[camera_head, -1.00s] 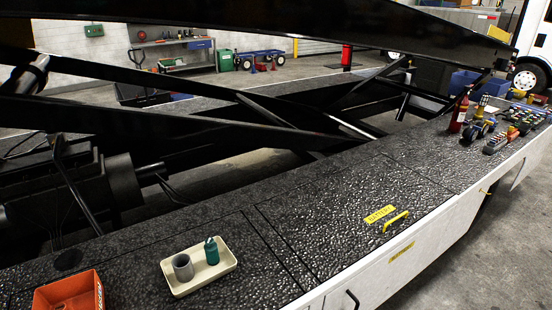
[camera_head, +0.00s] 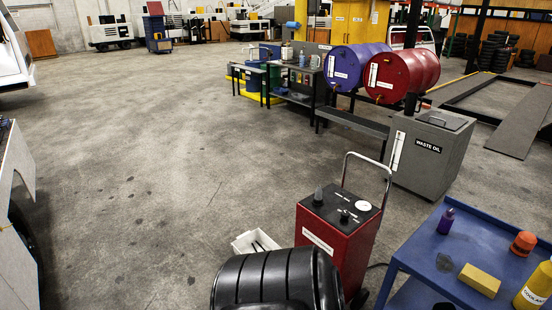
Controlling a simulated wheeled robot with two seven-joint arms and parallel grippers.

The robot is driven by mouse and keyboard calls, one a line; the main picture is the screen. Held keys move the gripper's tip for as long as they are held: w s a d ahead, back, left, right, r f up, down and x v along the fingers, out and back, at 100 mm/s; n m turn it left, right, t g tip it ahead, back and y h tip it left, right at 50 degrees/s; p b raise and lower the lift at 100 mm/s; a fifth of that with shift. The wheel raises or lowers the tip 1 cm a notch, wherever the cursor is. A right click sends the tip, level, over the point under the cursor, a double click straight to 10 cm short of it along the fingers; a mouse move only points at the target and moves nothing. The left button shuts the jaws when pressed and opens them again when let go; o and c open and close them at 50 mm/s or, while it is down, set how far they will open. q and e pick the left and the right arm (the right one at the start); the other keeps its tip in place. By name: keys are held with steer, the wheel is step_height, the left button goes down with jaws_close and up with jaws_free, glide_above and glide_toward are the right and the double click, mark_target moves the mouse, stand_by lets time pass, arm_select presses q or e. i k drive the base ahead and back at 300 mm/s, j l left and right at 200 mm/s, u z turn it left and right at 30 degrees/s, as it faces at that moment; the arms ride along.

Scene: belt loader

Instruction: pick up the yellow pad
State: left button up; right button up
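The yellow pad (camera_head: 479,280) is a small yellow block lying flat on the top of a blue cart (camera_head: 420,247) at the lower right. A purple bottle (camera_head: 446,221) stands behind it to the left. An orange-capped item (camera_head: 523,243) stands behind it to the right. A yellow coolant bottle (camera_head: 537,284) stands close to its right, partly cut off by the picture edge. Neither of my grippers is in view.
A red machine (camera_head: 335,240) with a handle stands left of the cart, with a black ribbed object (camera_head: 275,283) in front. A grey waste oil tank (camera_head: 428,150) stands behind. The floor (camera_head: 140,180) at left is clear.

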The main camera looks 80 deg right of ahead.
mark_target(478, 281)
steer(key=z, duration=4.3)
